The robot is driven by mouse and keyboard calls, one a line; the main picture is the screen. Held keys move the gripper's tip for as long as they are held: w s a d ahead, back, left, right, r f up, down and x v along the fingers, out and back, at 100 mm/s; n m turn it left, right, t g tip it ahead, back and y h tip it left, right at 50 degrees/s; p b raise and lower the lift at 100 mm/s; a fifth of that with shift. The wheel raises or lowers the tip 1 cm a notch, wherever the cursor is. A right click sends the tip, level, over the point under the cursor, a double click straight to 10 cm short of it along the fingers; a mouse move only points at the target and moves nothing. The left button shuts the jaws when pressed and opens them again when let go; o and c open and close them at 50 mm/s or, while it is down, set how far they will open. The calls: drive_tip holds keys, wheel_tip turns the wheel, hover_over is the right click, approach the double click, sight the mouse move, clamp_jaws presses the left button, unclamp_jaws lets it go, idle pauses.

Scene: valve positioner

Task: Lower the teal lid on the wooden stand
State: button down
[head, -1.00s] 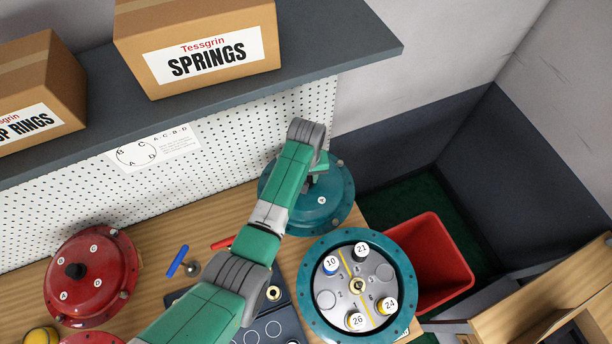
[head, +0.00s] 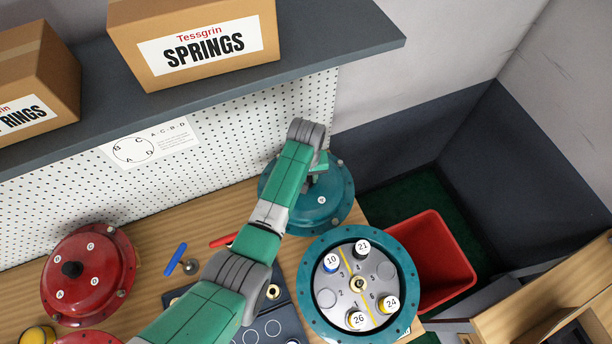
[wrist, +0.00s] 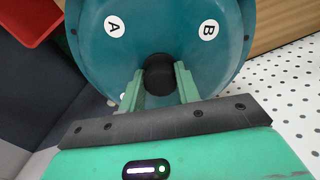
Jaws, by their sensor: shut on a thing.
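The teal lid (head: 334,205) is a round dome with a flanged rim at the back right of the bench, near the pegboard. In the wrist view the lid (wrist: 95,60) shows white discs marked A and B and a black knob (wrist: 158,76). My gripper (wrist: 160,82) is shut on that knob from the side. In the head view my arm hides part of the lid and the fingers. The wooden stand is not clearly visible, and I cannot tell whether the lid touches anything beneath it.
An open teal housing (head: 408,302) with numbered cylinders stands in front of the lid. A red lid (head: 88,262) with a black knob sits at the left. A red bin (head: 444,262) stands right of the bench. The shelf (head: 330,45) with boxes overhangs the back.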

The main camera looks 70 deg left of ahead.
drive_tip(key=shift+r, duration=0.1)
drive_tip(key=c, duration=1.1)
unclamp_jaws()
drive_tip(key=shift+w+a, duration=0.1)
drive_tip(key=shift+o, duration=0.9)
wheel_tip(320, 180, up, 8)
drive_tip(key=shift+f, duration=0.1)
